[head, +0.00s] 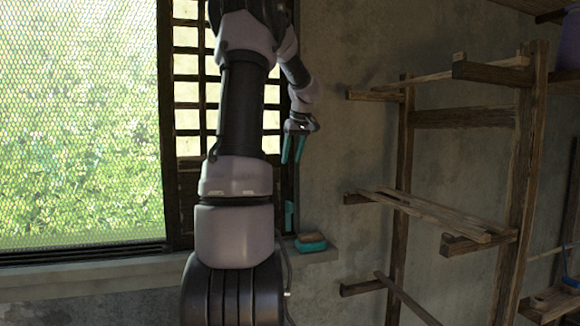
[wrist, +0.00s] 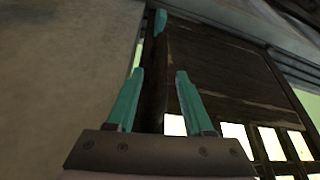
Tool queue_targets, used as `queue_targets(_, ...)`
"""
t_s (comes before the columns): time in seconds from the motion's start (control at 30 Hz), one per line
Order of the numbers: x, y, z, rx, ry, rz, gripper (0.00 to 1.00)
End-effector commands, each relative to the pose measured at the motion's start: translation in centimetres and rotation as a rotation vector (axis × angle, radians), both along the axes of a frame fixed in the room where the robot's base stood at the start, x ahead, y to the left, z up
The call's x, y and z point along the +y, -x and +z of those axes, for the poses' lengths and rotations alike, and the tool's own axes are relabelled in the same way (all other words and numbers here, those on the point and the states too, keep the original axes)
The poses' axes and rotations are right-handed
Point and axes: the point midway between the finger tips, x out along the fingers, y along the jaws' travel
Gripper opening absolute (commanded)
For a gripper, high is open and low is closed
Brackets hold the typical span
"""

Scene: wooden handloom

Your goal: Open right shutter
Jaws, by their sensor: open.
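The right shutter (head: 182,200) is dark wood, with a lattice above a solid lower panel. It stands at the window's right side, partly hidden behind my arm in the head view. My gripper (head: 292,160) is open, its teal fingers pointing down beside the shutter's right edge. In the wrist view, the shutter's solid panel (wrist: 225,75) fills the middle and right. The dark upright edge shows between the spread fingers of my gripper (wrist: 157,74); I cannot tell whether they touch it. A small teal piece (head: 289,215) is below the gripper, near this edge, and also in the wrist view (wrist: 160,22).
A meshed window opening (head: 80,125) is at left, with greenery beyond. A teal-and-brown object (head: 310,243) lies on the sill (head: 110,262). A wooden rack (head: 525,150) stands at right. Bare plaster wall (head: 335,140) lies between gripper and rack.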

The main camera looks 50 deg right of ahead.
Motion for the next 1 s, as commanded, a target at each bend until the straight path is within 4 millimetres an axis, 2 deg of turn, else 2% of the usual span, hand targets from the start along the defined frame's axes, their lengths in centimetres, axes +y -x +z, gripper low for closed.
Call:
queue_targets(0.03,0.1,0.4,1.1,-0.003,0.003,-0.001,0.52)
queue_targets(0.2,0.6,1.5,4.0,-0.002,0.004,-0.001,0.52)
queue_targets(0.4,0.9,2.2,5.7,-0.001,0.001,-0.001,0.52)
queue_targets(1.0,0.9,2.3,5.9,0.0,0.0,0.0,0.52)
